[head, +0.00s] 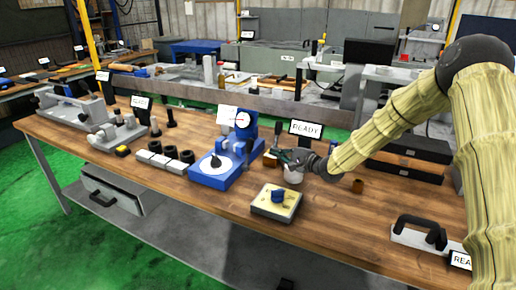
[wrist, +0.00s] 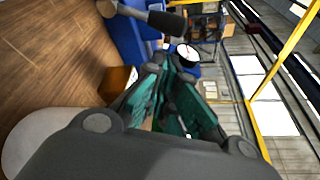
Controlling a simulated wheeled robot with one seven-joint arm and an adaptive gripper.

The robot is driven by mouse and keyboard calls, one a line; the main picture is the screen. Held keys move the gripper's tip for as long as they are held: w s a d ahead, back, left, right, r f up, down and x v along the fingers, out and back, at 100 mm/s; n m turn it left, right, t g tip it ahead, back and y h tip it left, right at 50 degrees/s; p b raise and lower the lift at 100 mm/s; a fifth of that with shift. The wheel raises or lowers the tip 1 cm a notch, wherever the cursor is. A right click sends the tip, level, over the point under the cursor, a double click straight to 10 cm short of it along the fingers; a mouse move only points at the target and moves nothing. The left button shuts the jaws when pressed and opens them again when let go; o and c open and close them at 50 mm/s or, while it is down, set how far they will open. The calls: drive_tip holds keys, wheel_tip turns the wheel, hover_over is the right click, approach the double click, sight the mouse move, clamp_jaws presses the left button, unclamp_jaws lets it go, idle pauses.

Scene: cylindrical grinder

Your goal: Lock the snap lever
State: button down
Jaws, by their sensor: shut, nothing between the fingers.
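A blue gauge stand (head: 215,172) with a round white dial (head: 242,119) stands on the wooden bench, left of my gripper. A lever with a dark handle (head: 277,131) stands upright just right of the stand; it looks like the snap lever, but I cannot tell whether it is locked. In the wrist view, a black grip (wrist: 165,22) on a grey rod shows beyond the fingers, near the blue body (wrist: 127,38) and the dial (wrist: 186,54). My gripper (head: 280,154) is shut and empty, apart from the black grip; it also shows in the wrist view (wrist: 172,78).
A yellow-topped block with a blue part (head: 276,205) sits in front of my gripper. A READY display (head: 306,129) stands behind it. Dark cases (head: 412,150) and a black-handled plate (head: 420,235) lie to the right.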

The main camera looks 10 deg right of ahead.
sight(248, 154)
drive_tip(key=shift+p+x, duration=0.7)
drive_tip(key=shift+x, duration=4.2)
drive_tip(key=shift+a+r, duration=0.1)
drive_tip(key=shift+a, duration=0.15)
